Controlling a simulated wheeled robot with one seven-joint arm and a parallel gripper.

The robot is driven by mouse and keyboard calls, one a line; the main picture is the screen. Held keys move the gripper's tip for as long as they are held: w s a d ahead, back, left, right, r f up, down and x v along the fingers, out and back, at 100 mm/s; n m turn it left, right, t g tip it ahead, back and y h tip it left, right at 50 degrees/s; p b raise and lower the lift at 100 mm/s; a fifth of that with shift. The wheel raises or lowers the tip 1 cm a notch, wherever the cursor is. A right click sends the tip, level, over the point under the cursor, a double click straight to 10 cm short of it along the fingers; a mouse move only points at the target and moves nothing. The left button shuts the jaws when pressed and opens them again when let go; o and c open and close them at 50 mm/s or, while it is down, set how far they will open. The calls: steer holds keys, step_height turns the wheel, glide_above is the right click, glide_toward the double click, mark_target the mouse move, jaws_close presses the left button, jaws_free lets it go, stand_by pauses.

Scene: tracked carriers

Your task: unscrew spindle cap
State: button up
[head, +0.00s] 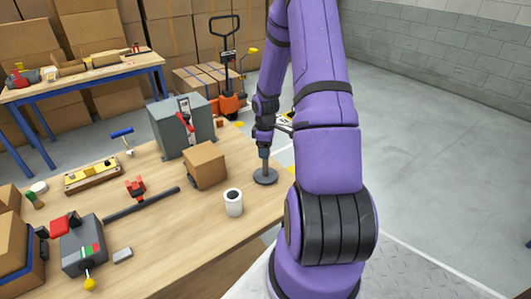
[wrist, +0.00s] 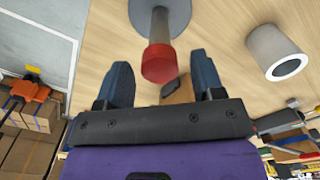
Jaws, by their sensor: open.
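The spindle (head: 265,163) is a grey post on a round dark base, upright at the table's right edge. The wrist view shows its grey shaft (wrist: 159,25) topped by a red cap (wrist: 159,62). The cap is on the spindle's end. My gripper (head: 264,138) is over the top of the spindle and hides the cap in the head view. In the wrist view my gripper (wrist: 160,62) is open, with one dark finger on each side of the cap and a visible gap to both. Nothing is held.
A white roll (head: 233,203) stands near the spindle, also in the wrist view (wrist: 275,52). A cardboard box (head: 205,165) and a grey machine (head: 181,125) are to the left. A dark bar (head: 141,204) and a grey device (head: 83,246) lie farther left. The right floor is clear.

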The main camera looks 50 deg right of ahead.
steer(key=m, duration=2)
steer(key=shift+m, duration=0.4)
steer(key=m, duration=0.6)
steer(key=shift+r, duration=0.1)
steer(key=c, duration=0.8)
steer(key=shift+o, duration=0.2)
steer(key=n, duration=0.9)
steer(key=shift+n, duration=0.3)
